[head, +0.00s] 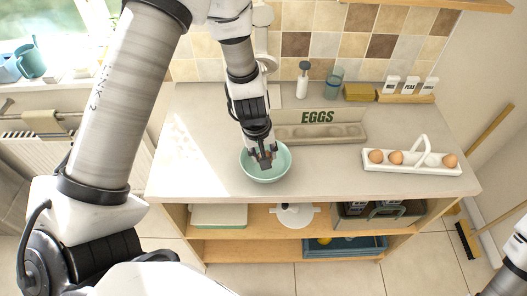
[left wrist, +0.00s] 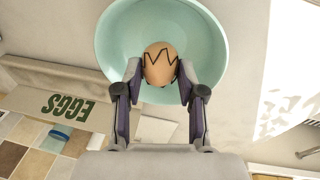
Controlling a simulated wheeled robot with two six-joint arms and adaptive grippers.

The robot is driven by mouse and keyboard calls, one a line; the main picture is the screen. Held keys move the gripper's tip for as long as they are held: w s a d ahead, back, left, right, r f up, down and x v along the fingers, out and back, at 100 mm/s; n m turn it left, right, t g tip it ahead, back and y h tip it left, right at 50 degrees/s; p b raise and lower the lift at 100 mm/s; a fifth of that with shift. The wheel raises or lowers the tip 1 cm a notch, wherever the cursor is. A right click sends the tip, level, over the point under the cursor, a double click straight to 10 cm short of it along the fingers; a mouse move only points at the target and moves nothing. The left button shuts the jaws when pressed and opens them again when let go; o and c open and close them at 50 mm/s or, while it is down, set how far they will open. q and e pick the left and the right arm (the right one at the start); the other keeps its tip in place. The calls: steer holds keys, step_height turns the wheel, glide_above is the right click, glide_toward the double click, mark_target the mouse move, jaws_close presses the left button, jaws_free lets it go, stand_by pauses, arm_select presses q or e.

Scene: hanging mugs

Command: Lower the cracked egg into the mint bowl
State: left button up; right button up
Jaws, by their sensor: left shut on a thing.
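The mint bowl (head: 265,176) stands on the counter near its front edge, left of centre. My left gripper (head: 264,160) points down over the bowl. In the left wrist view the cracked egg (left wrist: 160,64), brown with a dark zigzag line, is between the fingers of the left gripper (left wrist: 158,85), which is shut on it. The bowl (left wrist: 113,40) lies behind the egg in that view; whether the egg touches the bowl I cannot tell. The egg is hidden by the gripper in the head view. My right arm shows only at the lower right edge, its gripper out of view.
A grey tray marked EGGS (head: 317,130) stands behind the bowl to the right. A white carrier (head: 425,166) holds several brown eggs. A soap dispenser (head: 303,80), a glass (head: 334,80) and labelled jars (head: 409,86) line the back. The counter left of the bowl is clear.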

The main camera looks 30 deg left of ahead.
arm_select(q)
steer(key=shift+f+b, duration=1.2)
steer(key=shift+f, duration=0.05)
stand_by(0.4)
steer(key=o, duration=0.7)
steer(key=shift+r, duration=0.1)
